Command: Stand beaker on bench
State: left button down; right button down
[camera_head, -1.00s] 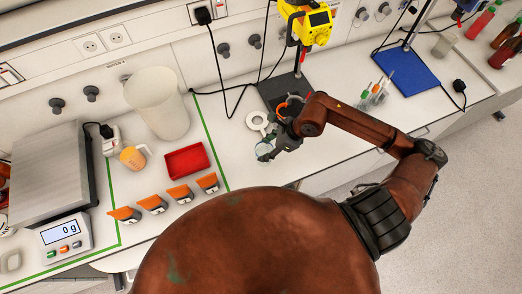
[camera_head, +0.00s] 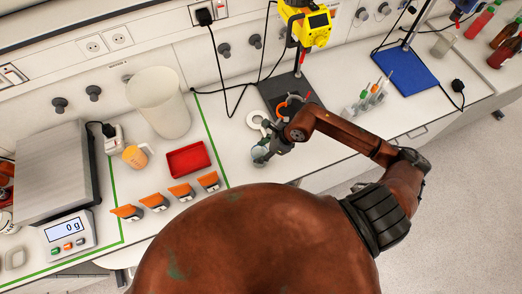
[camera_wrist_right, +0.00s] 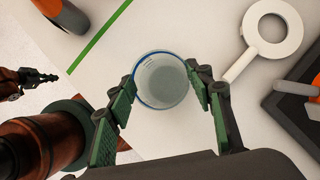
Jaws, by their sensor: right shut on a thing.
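A small clear glass beaker with a blue rim line (camera_wrist_right: 163,80) is between the fingers of my right gripper (camera_wrist_right: 168,97) in the right wrist view. The fingers are shut on its sides, and I look down into its open mouth. In the head view the beaker (camera_head: 260,154) is upright or nearly so over the white bench (camera_head: 232,150), right of the green line. My right gripper (camera_head: 272,147) partly covers it. I cannot tell whether its base touches the bench. What looks like my left gripper (camera_wrist_right: 40,78) shows small at the left of the wrist view; its jaws are unclear.
A white ring-shaped item (camera_head: 256,119) lies close behind the beaker, near a dark stand base (camera_head: 275,88). A red tray (camera_head: 188,158), several orange-and-black items (camera_head: 181,192), a large plastic beaker (camera_head: 160,105) and a scale (camera_head: 68,232) stand left. The bench front edge is close.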

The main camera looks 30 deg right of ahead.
jog(key=c, duration=1)
grip_release()
jog(key=shift+o, duration=0.2)
jog(key=shift+d+r, duration=0.1)
jog(key=shift+r, duration=0.1)
jog(key=b+v, duration=0.1)
jog(key=v, duration=1)
jog(key=shift+s+r, duration=0.2)
jog(key=shift+r, duration=0.15)
